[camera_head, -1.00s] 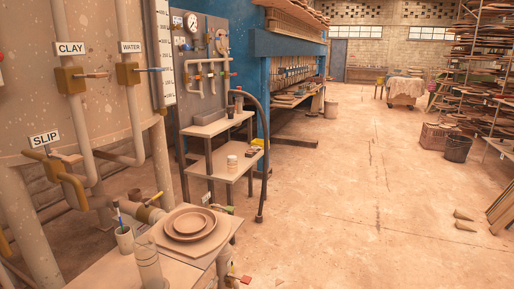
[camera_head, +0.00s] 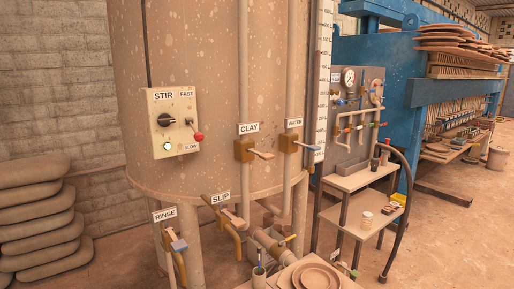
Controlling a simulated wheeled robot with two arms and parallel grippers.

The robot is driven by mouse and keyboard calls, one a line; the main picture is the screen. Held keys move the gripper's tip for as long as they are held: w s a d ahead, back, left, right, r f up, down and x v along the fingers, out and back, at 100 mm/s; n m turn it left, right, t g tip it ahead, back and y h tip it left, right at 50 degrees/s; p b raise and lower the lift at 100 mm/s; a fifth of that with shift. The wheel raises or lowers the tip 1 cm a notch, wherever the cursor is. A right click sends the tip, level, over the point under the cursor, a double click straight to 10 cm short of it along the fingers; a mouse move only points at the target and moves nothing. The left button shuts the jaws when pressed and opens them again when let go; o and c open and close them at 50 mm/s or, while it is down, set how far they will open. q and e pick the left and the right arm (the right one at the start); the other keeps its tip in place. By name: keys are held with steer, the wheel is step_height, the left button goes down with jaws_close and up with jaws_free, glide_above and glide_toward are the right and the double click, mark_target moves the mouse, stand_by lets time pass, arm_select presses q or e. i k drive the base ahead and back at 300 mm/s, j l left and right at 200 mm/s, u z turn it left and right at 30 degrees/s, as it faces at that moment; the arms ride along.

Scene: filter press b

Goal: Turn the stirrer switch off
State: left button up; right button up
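The stirrer switch is a black rotary knob (camera_head: 165,120) on a cream control box (camera_head: 172,146) fixed to the large tank (camera_head: 210,60), left of centre in the head view. The box is labelled STIR, FAST and SLOW. A lever with a red ball end (camera_head: 198,136) sits to the right of the knob. A small white lamp or button (camera_head: 167,146) is below the knob. The knob's pointer appears to lie roughly sideways, but its exact setting is too small to read. Neither of my grippers is in view.
Valves labelled CLAY (camera_head: 244,150), WATER (camera_head: 290,143), SLIP (camera_head: 226,217) and RINSE (camera_head: 174,240) stick out from the tank's pipes. Stacked sacks (camera_head: 40,220) lie at the left. A small shelf stand (camera_head: 362,178) and a blue press (camera_head: 385,75) stand at the right.

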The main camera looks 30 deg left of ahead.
mark_target(165, 120)
steer(key=u, duration=1.25)
